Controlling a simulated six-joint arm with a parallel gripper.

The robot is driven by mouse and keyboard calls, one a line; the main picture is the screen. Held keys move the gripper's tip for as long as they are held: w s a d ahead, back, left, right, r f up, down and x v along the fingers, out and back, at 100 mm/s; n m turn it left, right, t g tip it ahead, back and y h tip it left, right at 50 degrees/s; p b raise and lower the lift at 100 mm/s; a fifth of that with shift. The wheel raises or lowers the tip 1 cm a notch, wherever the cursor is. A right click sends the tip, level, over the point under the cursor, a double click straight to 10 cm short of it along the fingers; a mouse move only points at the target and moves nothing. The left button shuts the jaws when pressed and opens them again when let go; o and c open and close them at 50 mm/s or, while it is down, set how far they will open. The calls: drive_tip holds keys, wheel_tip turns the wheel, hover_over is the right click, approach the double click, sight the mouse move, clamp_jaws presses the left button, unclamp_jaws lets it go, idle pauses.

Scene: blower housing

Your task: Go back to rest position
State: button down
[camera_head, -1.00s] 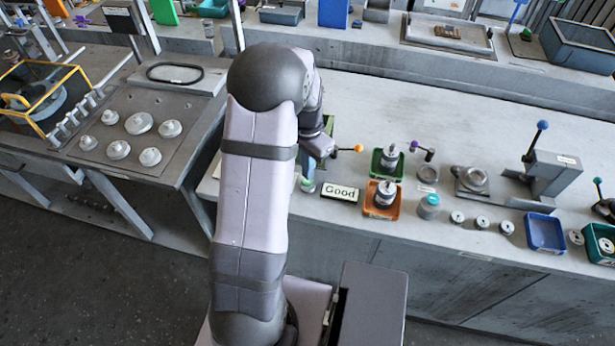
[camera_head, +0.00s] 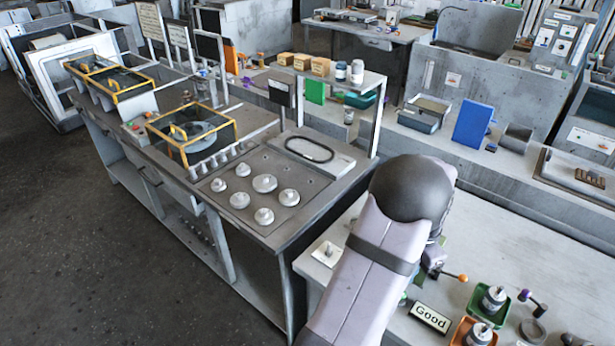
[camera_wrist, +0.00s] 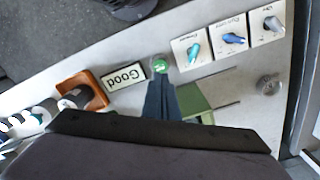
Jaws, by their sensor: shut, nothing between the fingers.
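My gripper (camera_wrist: 160,82) points down at the bench in the wrist view, with its two dark fingers together and nothing between them. A small green-topped item (camera_wrist: 160,65) shows just past the fingertips; I cannot tell its distance from them.
An orange tray (camera_wrist: 97,84) and a green tray (camera_head: 474,302) stand near the sign. A green block (camera_wrist: 205,98) is beside the fingers. A plate with round parts (camera_head: 300,200) is on the left bench.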

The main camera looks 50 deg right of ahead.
drive_tip(key=shift+d+n, duration=0.1)
drive_tip(key=shift+n, duration=1)
drive_tip(key=a+f+n, duration=0.1)
drive_tip(key=a, duration=0.1)
drive_tip(key=a+f+n+y, duration=0.1)
drive_tip(key=a, duration=0.2)
drive_tip(key=a+f, duration=0.1)
drive_tip(key=a, duration=0.1)
drive_tip(key=shift+s+a+f+n+y, duration=0.1)
drive_tip(key=shift+s+a+n+y, duration=0.1)
drive_tip(key=shift+n+y, duration=0.15)
drive_tip(key=w+a+r+n, duration=0.2)
drive_tip(key=w+a+n, duration=0.4)
drive_tip(key=a, duration=0.5)
drive_tip(key=w+a+r+n+h, duration=0.1)
drive_tip(key=w+a+r+n, duration=0.2)
drive_tip(key=w+a+n, duration=0.4)
drive_tip(key=w+a+r+n+b, duration=0.1)
drive_tip(key=w+a+n, duration=0.5)
drive_tip(key=a, duration=1.1)
drive_tip(key=shift+w+a+r+h, duration=0.2)
drive_tip(key=shift+w+r+h, duration=0.2)
drive_tip(key=shift+r, duration=0.45)
